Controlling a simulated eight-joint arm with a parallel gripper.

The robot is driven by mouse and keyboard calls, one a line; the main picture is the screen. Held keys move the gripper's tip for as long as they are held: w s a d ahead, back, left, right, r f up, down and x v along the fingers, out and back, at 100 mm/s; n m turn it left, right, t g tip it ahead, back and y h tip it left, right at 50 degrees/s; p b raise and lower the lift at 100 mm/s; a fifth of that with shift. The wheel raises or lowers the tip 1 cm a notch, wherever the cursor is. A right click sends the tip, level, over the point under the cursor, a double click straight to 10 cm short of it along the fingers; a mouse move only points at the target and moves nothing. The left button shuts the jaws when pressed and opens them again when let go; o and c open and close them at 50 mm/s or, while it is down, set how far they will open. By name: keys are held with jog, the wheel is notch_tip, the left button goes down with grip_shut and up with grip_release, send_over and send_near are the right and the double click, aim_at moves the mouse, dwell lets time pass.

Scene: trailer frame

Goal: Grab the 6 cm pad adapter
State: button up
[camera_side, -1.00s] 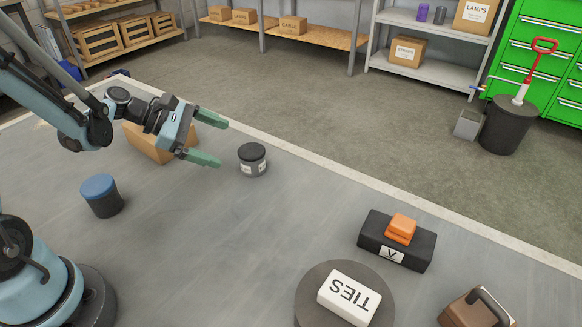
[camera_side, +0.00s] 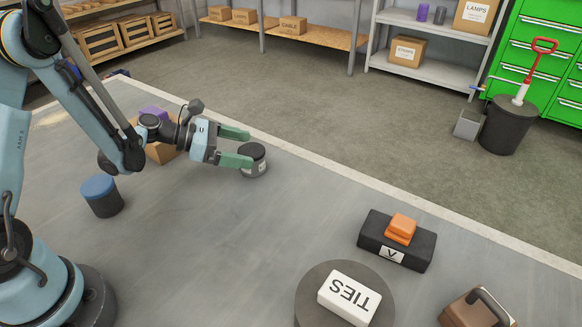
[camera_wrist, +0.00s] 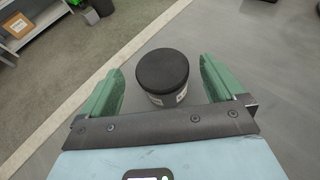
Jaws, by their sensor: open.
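A dark grey canister with a black lid and pale labels (camera_side: 257,168) stands upright on the grey bench top. It also shows in the wrist view (camera_wrist: 162,74). I cannot read its labels, so I cannot tell whether it is the 6 cm pad adapter. My gripper (camera_side: 248,148) is level and open, its two green fingers pointing at the canister. In the wrist view the canister is between the fingertips, with a gap on each side. The near finger hides part of it in the side view.
A blue-topped dark cylinder (camera_side: 101,196) stands left. A cardboard box (camera_side: 160,153) with a purple item (camera_side: 154,112) is behind my wrist. The middle bench is clear.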

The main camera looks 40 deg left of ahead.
aim_at(253, 150)
jog(key=x, duration=0.5)
jog(key=shift+s, duration=0.1)
jog(key=shift+c, duration=0.4)
jog(key=c, duration=1.2)
jog(key=shift+c, duration=0.9)
jog(key=shift+r, duration=0.2)
